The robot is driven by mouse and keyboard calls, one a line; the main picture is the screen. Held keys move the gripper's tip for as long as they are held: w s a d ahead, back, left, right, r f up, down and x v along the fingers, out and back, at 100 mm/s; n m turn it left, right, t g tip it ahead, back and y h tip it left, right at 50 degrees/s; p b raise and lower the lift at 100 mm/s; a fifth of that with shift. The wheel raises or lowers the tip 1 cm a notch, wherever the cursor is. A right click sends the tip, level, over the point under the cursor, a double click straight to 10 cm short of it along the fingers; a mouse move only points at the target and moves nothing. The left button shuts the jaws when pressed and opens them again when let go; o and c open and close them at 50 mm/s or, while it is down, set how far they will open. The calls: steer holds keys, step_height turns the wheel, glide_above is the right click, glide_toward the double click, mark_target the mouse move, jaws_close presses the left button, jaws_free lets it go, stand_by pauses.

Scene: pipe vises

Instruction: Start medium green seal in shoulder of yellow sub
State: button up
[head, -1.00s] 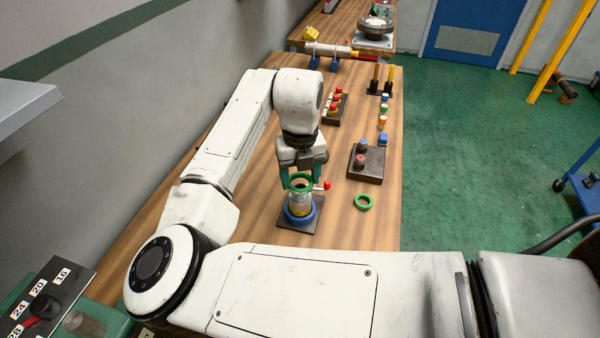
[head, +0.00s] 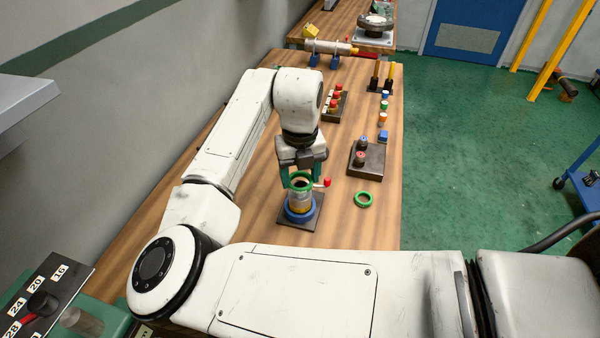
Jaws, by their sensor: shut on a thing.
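My gripper (head: 302,178) points down and is shut on a green ring seal (head: 309,186). The seal is at the top of an upright sub (head: 299,201), a pale cylinder with a yellow band. From this angle I cannot tell whether the seal touches the sub's shoulder or sits just above it. The sub stands in a blue ring (head: 300,216) on a dark square plate (head: 285,221). A second green ring (head: 363,199) lies flat on the bench to the right. The fingers partly hide the seal's far side.
A small red piece (head: 327,182) is just right of the gripper. A dark block (head: 375,163) with a red and a blue knob stands farther right. Behind are a rack of red-topped parts (head: 335,105) and a horizontal pipe in blue vises (head: 328,48). The bench's near right is clear.

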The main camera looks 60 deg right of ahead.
steer(key=shift+f+b, duration=0.8)
steer(key=shift+f, duration=0.45)
stand_by(0.8)
steer(key=o, duration=1.1)
step_height(320, 180, up, 11)
steer(key=b, duration=0.1)
steer(key=shift+f, duration=0.1)
